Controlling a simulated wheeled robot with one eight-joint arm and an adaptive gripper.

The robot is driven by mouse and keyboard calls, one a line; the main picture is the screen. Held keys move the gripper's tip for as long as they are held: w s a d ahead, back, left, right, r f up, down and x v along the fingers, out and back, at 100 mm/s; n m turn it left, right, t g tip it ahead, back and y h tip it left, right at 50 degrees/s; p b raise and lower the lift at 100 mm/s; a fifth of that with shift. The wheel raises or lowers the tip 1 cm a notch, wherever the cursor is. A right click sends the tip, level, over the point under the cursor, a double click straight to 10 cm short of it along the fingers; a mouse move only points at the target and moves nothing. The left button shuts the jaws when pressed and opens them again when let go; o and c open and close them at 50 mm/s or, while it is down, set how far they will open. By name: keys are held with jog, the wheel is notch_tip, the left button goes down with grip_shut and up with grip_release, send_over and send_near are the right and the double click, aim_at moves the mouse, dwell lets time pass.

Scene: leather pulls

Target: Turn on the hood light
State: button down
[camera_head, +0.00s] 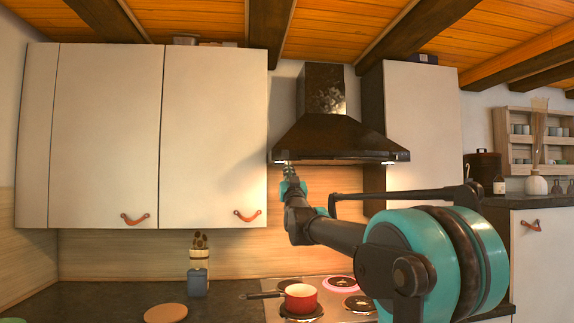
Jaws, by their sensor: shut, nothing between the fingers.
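The dark range hood (335,138) hangs on the wall above the stove, between the white cabinets. Bright spots show along its lower edge near the left and right ends, and the wall below looks warmly lit. My arm reaches up from the lower right. My gripper (287,168) is small in view at the left end of the hood's lower edge, shut and empty. I cannot tell whether it touches the hood. The hood's switch cannot be made out.
Below is a stove (262,288) with several burners and a red pot (300,298). A utensil holder (198,280) and a round wooden board (166,313) are on the counter. White upper cabinets (212,130) with leather pulls stand close left of my gripper.

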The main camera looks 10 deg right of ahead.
jog(key=w+f+v, duration=0.1)
jog(key=v, duration=0.6)
jog(key=shift+s+f, duration=0.25)
jog(key=shift+f, duration=0.1)
